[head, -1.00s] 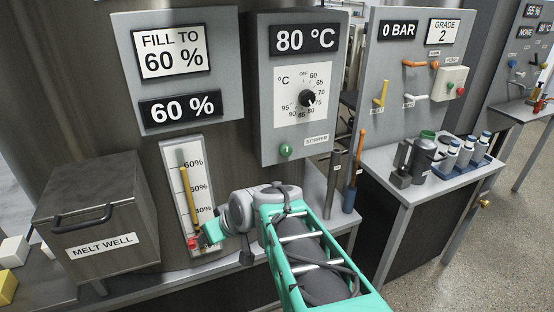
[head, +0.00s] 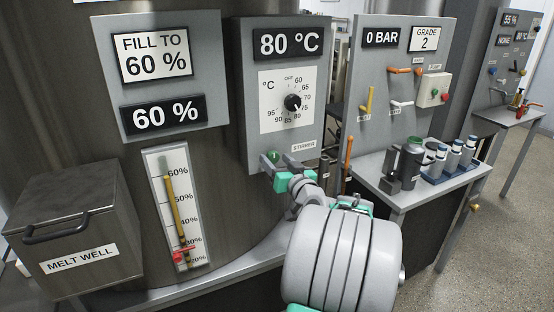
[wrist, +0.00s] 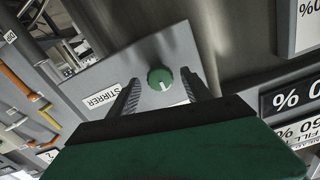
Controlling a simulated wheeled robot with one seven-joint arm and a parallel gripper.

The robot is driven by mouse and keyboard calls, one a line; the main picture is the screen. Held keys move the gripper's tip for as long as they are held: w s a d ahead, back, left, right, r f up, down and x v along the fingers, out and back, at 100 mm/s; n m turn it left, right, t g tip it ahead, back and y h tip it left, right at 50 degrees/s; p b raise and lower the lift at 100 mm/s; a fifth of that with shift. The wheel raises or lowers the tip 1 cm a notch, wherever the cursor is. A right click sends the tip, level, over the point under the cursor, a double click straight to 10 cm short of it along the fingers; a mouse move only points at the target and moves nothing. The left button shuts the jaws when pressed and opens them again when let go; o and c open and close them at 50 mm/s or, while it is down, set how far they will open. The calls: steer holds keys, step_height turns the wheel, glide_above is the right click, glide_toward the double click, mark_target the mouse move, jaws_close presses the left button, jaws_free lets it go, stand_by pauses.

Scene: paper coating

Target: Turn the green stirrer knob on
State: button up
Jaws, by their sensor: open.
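The green stirrer knob (head: 273,157) is at the bottom of the temperature panel (head: 240,110), left of the STIRRER label (head: 303,145). In the wrist view the round knob (wrist: 160,78) shows a white mark near its edge, and the label (wrist: 102,92) is tilted beside it. My gripper (head: 281,161) is open at the knob, partly covering it in the head view. In the wrist view my gripper's fingers (wrist: 161,82) stand on either side of the knob with a gap to each. I cannot tell how deep they reach around it.
The temperature dial (head: 292,102) is above the knob, under the 80 °C display (head: 287,40). A level gauge (head: 178,205) and the melt well (head: 75,240) are to the left. Bottles in a blue rack (head: 448,165) and a grey flask (head: 411,160) stand on the right table.

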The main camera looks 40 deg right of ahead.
jaws_close()
stand_by(0.7)
